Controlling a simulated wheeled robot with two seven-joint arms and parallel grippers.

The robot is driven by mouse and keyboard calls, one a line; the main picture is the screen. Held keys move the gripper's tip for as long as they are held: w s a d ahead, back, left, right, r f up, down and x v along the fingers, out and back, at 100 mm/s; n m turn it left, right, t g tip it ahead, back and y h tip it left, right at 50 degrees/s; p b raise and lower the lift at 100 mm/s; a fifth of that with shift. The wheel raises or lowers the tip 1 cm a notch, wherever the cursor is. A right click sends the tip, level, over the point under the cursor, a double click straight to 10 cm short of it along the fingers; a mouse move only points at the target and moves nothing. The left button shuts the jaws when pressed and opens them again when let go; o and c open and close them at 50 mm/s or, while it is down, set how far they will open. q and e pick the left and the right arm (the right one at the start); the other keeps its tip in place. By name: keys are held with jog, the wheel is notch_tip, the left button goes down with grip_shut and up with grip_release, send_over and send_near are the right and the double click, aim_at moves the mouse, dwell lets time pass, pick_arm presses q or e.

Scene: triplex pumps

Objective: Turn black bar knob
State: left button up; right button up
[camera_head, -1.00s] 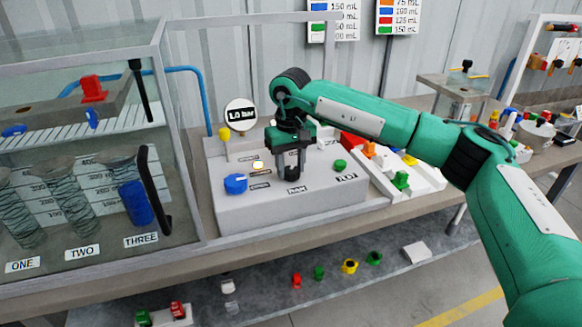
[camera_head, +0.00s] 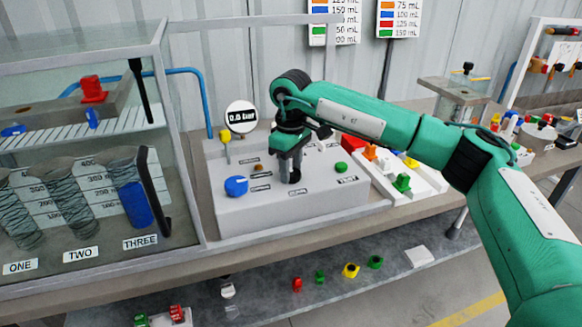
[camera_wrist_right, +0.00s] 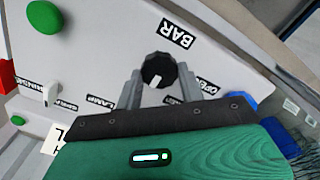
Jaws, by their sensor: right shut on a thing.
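The black bar knob (camera_wrist_right: 156,68) is round with a white pointer mark. It sits on the sloped grey panel, beside the label BAR (camera_wrist_right: 177,35). My right gripper (camera_head: 291,174) reaches down to the panel in the head view, with its fingers on either side of the knob and shut on it. The gripper and fingers largely hide the knob in the head view. A round white gauge (camera_head: 241,117) behind the panel appears to read 0.0 bar. My left gripper is not in view.
The grey panel (camera_head: 250,211) also carries a blue knob (camera_head: 236,186), a green button (camera_head: 341,167) and a small brown lamp (camera_head: 258,167). A glass case (camera_head: 180,110) stands to the left. A white tray (camera_head: 427,179) with coloured parts lies to the right.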

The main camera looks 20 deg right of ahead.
dwell(0.3)
jog(key=o, duration=1)
jog(key=shift+r, duration=0.25)
notch_tip(320, 180, up, 9)
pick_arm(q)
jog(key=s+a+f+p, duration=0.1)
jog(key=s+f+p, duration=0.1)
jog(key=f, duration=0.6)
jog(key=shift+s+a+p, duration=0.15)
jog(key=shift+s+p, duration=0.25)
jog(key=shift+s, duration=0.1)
pick_arm(e)
notch_tip(320, 180, up, 4)
send_over(291, 172)
jog(key=shift+r, duration=0.1)
